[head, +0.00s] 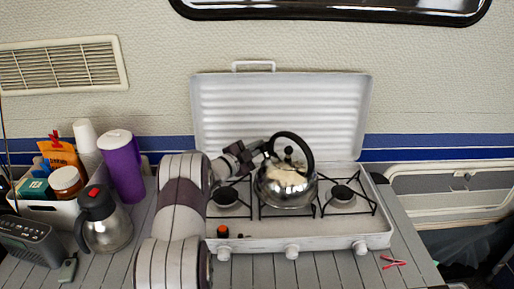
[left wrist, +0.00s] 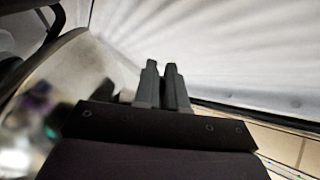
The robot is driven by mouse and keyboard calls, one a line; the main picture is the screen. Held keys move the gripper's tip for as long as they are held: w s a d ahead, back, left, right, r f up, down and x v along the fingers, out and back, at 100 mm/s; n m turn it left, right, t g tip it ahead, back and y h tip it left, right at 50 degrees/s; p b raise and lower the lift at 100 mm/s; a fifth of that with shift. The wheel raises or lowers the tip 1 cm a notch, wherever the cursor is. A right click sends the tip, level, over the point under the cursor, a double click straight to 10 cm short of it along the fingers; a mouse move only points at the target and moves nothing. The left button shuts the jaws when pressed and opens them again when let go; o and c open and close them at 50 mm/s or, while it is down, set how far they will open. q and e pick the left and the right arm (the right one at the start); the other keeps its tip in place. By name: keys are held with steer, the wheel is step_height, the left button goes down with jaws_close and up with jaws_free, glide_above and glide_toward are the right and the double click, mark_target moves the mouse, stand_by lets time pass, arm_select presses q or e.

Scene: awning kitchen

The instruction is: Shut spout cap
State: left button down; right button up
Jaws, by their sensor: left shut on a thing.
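A shiny metal kettle (head: 287,190) with a black arched handle stands on the middle burner of the white stove (head: 330,232). My left gripper (head: 262,150) reaches in from the left to the kettle's upper left, at the spout side. In the left wrist view its two grey fingers (left wrist: 162,84) are close together, shut on a thin part at the spout. The spout cap is mostly hidden by the fingers, and its angle cannot be told. The kettle's blurred metal side (left wrist: 65,75) fills the left of that view. My right gripper is not in view.
The stove's lid (head: 285,105) stands upright behind the kettle. A steel jug (head: 105,232), a purple pitcher (head: 122,168) and a filled bin (head: 50,208) stand at the left. A red clip (head: 393,262) lies at the right. The right burner (head: 343,195) is empty.

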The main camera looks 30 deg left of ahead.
arm_select(q)
steer(key=shift+f, duration=0.1)
steer(key=c, duration=1.3)
jaws_free()
steer(key=shift+s+a, duration=0.1)
steer(key=shift+s, duration=0.3)
steer(key=b+v, duration=0.1)
steer(key=v, duration=1.1)
steer(key=shift+b, duration=0.3)
